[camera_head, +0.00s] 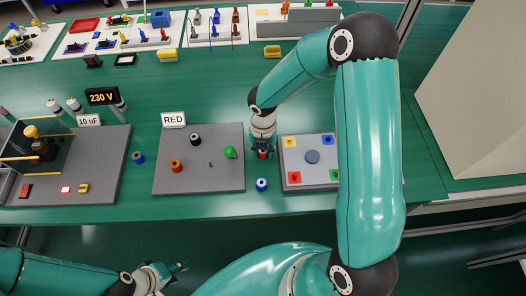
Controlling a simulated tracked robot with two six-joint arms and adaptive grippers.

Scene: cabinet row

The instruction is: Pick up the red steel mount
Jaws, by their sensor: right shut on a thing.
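The red steel mount (263,155) shows as a small red piece at the tips of my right gripper (263,149). That gripper points down and is shut on it, between the grey plate with the RED sign and the plate with coloured squares. The fingers hide much of the mount, and I cannot tell whether it touches the table. My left gripper (181,267) is low in the picture, in front of the table edge and far from the mount. Its fingers are too small to read.
The grey plate (200,183) carries an orange-red, a black and a green piece. A blue-and-white cylinder (262,184) stands just in front of my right gripper. The coloured-square plate (311,176) lies to its right. Green table is free behind the gripper.

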